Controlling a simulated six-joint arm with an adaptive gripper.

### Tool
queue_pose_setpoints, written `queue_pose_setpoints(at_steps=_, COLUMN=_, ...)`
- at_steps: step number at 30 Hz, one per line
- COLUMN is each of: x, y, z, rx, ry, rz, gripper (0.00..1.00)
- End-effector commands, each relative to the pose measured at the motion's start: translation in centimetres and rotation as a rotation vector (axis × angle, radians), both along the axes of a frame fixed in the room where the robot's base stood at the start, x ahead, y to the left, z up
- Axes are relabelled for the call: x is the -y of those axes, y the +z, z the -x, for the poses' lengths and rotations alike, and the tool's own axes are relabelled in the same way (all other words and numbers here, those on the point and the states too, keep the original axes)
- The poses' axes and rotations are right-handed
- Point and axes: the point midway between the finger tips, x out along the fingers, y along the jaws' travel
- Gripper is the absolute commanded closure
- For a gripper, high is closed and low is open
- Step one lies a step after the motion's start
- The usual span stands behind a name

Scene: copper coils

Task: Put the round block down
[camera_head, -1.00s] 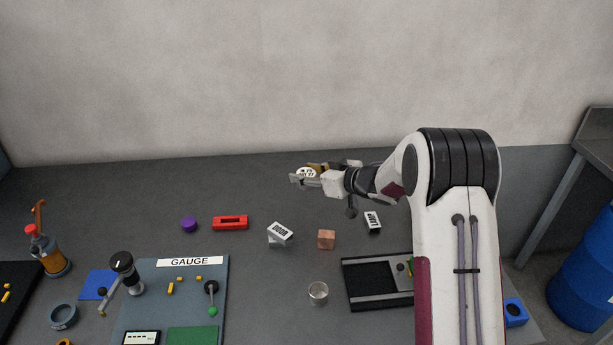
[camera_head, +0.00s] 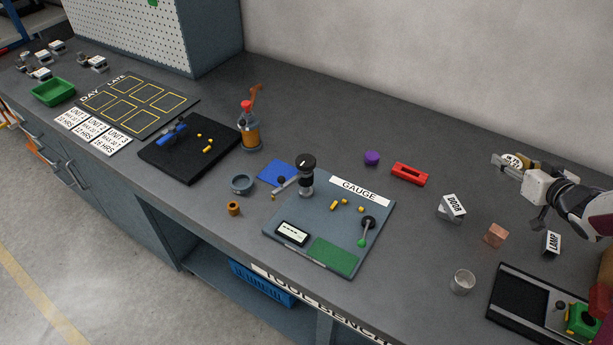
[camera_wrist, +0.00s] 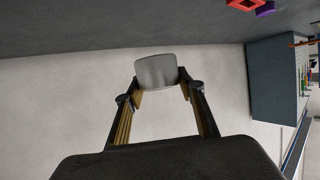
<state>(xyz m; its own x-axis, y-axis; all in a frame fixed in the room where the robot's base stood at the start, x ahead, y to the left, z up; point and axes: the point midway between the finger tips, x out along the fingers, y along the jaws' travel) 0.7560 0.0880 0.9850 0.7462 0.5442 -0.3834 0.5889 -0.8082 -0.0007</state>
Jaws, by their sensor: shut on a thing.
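The round block (camera_head: 512,159) is in my gripper, high at the right of the head view. Its pale top with dark marks shows there. In the wrist view the round block (camera_wrist: 156,70) is a plain grey-white piece with a curved edge, between the two fingertips. My gripper (camera_head: 511,167) is shut on it and holds it raised over the back right of the bench (camera_head: 455,165). The fingers of my gripper (camera_wrist: 160,86) touch its two sides in the wrist view. The far part of the block is hidden by the fingers in the head view.
Near my arm are a DOOR sign block (camera_head: 453,206), a copper cube (camera_head: 495,235), a LAMP block (camera_head: 551,243), a metal cup (camera_head: 463,281) and a black tray (camera_head: 515,297). A red slotted block (camera_head: 409,174) and purple disc (camera_head: 372,157) lie left. The gauge board (camera_head: 290,215) is central.

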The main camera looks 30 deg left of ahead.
Motion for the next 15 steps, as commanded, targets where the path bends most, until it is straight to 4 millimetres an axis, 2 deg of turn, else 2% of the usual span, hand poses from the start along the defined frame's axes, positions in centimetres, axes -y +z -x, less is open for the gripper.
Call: queue_pose_setpoints(at_steps=15, x=2.7, y=2.2, z=2.6, rx=0.002, ry=-0.220, rz=-0.001, gripper=0.89)
